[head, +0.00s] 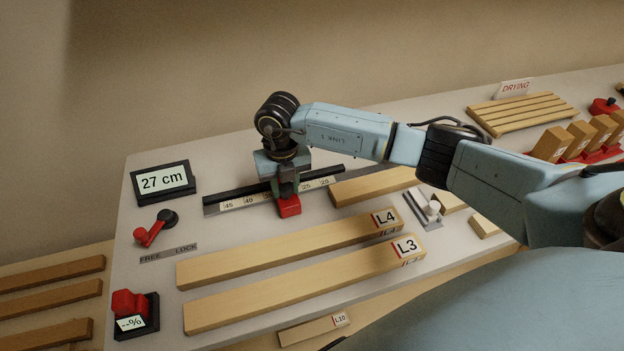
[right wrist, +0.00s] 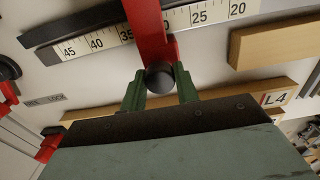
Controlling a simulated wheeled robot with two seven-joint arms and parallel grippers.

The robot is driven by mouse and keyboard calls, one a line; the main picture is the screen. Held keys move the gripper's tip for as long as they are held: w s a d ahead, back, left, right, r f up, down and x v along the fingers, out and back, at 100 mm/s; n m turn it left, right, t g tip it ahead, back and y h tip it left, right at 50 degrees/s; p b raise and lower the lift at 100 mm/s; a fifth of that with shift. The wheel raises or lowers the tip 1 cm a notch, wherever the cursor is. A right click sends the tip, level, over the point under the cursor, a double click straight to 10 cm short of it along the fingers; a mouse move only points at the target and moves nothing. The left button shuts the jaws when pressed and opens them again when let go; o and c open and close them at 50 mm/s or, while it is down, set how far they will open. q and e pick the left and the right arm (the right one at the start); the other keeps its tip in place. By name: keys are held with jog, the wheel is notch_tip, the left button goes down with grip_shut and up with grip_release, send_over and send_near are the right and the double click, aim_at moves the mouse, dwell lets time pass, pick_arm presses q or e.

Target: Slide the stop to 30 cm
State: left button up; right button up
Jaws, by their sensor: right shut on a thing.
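The red stop (head: 289,207) sits on the dark rail (head: 235,191) with a printed scale (head: 232,206). In the right wrist view the red stop (right wrist: 150,30) crosses the scale between the 35 side and 25, hiding the marks under it. My right gripper (head: 287,188) is over the stop; in the right wrist view its green fingers (right wrist: 160,88) are shut on the stop's black knob (right wrist: 160,77). My left gripper is not in view.
Wooden boards L4 (head: 290,248) and L3 (head: 300,284) lie in front of the rail. Another board (head: 372,186) lies close to its right end. A red device with a "--%" screen (head: 131,323) stands at the front left. A drying rack (head: 522,112) is at the back right.

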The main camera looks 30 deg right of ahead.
jog(key=shift+w+a, duration=0.15)
jog(key=shift+a, duration=0.5)
jog(key=shift+w+a, duration=0.15)
jog(key=shift+a, duration=0.5)
jog(key=o, duration=0.8)
notch_tip(320, 180, up, 9)
jog(key=p, duration=0.6)
